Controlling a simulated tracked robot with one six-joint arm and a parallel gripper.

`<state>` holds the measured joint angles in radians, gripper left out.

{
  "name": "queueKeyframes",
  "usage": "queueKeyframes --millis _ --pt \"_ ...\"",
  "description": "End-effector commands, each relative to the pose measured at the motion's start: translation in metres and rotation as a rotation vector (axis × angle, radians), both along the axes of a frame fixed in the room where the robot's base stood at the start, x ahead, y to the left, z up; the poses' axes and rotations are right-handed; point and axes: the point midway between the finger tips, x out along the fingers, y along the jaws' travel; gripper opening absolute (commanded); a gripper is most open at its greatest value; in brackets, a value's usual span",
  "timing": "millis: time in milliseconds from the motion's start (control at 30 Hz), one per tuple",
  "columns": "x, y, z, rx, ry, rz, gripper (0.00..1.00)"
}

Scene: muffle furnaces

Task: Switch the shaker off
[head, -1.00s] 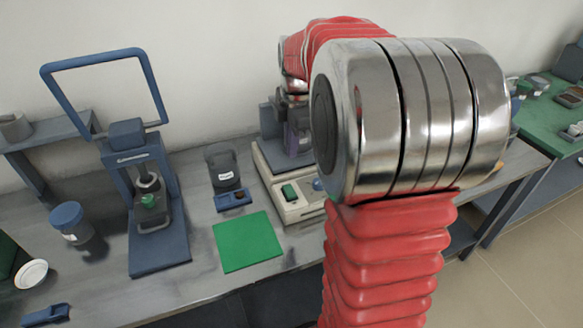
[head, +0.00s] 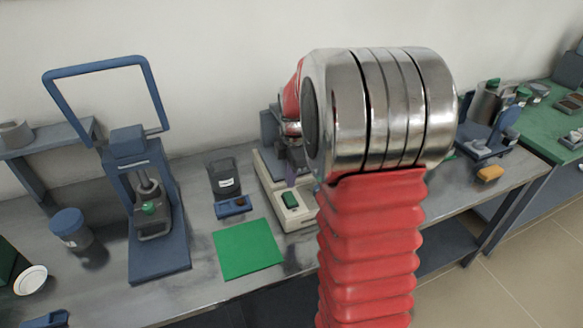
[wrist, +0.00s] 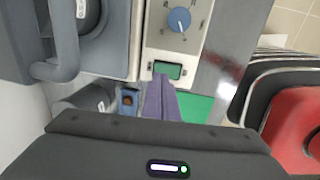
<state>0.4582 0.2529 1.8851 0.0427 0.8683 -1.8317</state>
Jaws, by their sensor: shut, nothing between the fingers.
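The shaker (head: 263,178) is a cream-white unit on the bench, largely hidden behind my arm in the head view. Its green rocker switch (head: 290,200) shows on the front panel. In the wrist view the switch (wrist: 168,70) sits in a dark frame, with a blue dial (wrist: 179,19) beyond it on the panel (wrist: 152,37). My gripper (wrist: 160,80) is shut and empty, its purple fingertips just at the near edge of the switch. It also shows in the head view (head: 291,180), just above the switch. I cannot tell whether the tips touch it.
A green mat (head: 247,248) lies in front of the shaker. A small blue box (head: 232,206) and a dark labelled jar (head: 223,178) stand to its left, then a blue press (head: 150,210). A yellow object (head: 490,173) lies on the right of the bench.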

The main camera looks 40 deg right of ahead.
Motion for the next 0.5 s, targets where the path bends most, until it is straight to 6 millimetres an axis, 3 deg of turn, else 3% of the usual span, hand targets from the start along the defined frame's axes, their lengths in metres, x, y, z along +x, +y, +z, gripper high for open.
queueKeyframes --millis 200,500 --pt "0.003 -0.001 -0.031 0.002 0.003 0.000 0.00" --pt "0.006 -0.002 -0.043 0.000 0.000 -0.001 0.00"
